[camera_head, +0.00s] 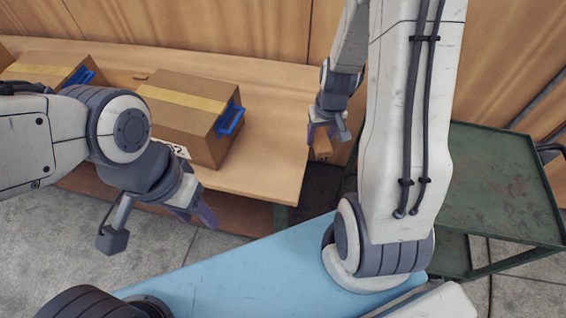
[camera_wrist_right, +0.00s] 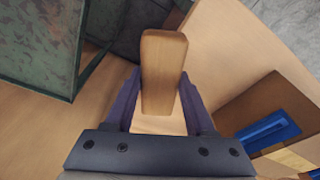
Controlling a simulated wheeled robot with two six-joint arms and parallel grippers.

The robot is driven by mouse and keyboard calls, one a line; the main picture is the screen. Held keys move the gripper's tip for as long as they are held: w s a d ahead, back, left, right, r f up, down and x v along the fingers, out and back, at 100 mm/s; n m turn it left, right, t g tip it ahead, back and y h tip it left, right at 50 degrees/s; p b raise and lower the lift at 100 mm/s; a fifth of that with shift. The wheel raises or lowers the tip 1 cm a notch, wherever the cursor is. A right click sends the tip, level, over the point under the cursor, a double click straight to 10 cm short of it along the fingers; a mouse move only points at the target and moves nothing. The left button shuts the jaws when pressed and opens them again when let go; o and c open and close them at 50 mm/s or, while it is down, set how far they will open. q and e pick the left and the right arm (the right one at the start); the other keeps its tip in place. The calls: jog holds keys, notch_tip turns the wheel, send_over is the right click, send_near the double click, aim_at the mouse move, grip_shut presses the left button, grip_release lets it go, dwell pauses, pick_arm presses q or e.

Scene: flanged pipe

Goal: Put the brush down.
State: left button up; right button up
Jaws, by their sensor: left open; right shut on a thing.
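The brush shows as a plain wooden block (camera_wrist_right: 163,72) between the two purple fingers of my right gripper (camera_wrist_right: 163,100) in the right wrist view. Its bristles are not visible. In the head view my right gripper (camera_head: 322,128) points down with the brown brush (camera_head: 322,147) beneath it, by the right end of the wooden bench (camera_head: 270,160). I cannot tell its height relative to the bench top. My left gripper (camera_head: 192,212) is open and empty, in front of the bench's front edge.
Two taped cardboard boxes (camera_head: 181,127) (camera_head: 40,68) with blue handles stand on the bench. A small brown piece (camera_head: 140,77) lies behind them. The bench's right end looks bare. A green metal cart (camera_head: 500,185) stands at right.

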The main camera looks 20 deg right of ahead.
jog(key=shift+d+f, duration=0.1)
jog(key=shift+d, duration=0.25)
jog(key=w+a+f+p, duration=0.2)
jog(key=a, duration=0.1)
jog(key=w+a+f+p, duration=0.1)
jog(key=a+f+p, duration=0.1)
jog(key=a+p, duration=0.1)
jog(key=w+a+f+p, duration=0.2)
jog(key=a, duration=0.1)
jog(key=shift+w+p, duration=0.3)
jog(key=shift+p, duration=0.05)
jog(key=shift+w+a+f, duration=0.1)
jog(key=shift+a+f, duration=0.05)
jog(key=shift+f, duration=0.1)
notch_tip(320, 180, down, 2)
jog(key=shift+f, duration=1.05)
jog(key=shift+f, duration=0.1)
